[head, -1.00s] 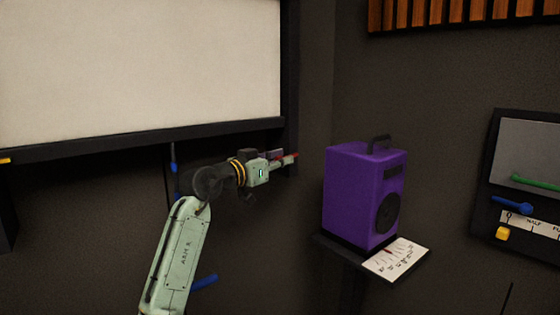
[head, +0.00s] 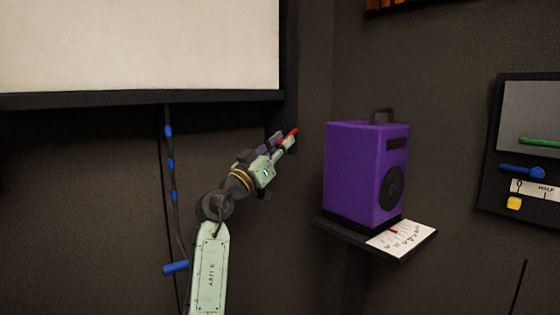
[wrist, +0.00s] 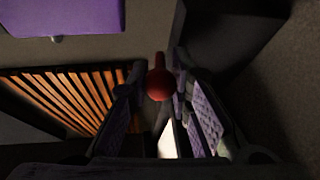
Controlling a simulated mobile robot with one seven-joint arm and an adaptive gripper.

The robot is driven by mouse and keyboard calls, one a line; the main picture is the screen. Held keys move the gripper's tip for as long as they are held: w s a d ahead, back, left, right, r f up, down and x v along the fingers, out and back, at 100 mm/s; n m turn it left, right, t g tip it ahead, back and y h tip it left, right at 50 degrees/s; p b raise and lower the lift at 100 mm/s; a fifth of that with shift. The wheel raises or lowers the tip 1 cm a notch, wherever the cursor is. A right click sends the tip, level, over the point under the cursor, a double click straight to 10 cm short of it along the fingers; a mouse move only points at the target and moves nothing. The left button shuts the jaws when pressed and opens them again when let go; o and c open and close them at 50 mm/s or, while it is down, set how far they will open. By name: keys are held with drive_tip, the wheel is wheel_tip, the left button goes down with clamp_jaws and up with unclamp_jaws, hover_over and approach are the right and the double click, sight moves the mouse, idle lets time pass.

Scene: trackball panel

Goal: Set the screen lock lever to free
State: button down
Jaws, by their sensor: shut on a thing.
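The screen lock lever shows as a red handle (head: 293,133) beside the dark right post of the screen frame. It slants up to the right. In the wrist view its red round knob (wrist: 160,84) with a short red stem sits between the fingertips. My gripper (head: 285,143) is shut on the lever, and its fingers (wrist: 155,88) flank the knob closely in the wrist view. The lever's pivot is hidden, and no lock or free marking can be read.
The large pale screen (head: 140,45) in its dark frame is above left. A blue-marked cord (head: 171,165) hangs below it. A purple speaker (head: 350,175) stands right of my gripper on a shelf with a card (head: 403,238). A control panel (head: 520,150) is far right.

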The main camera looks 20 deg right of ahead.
drive_tip(key=f+t+h+b, duration=0.1)
drive_tip(key=b, duration=0.2)
drive_tip(key=shift+d+f+n, duration=0.15)
drive_tip(key=shift+d+n, duration=0.05)
drive_tip(key=shift+n, duration=0.1)
drive_tip(key=shift+w+b, duration=0.1)
drive_tip(key=shift+b, duration=0.5)
drive_tip(key=shift+r+h, duration=0.2)
drive_tip(key=shift+h, duration=0.1)
drive_tip(key=c, duration=1.7)
unclamp_jaws()
drive_tip(key=shift+f, duration=0.1)
drive_tip(key=v, duration=1.2)
drive_tip(key=shift+d, duration=0.1)
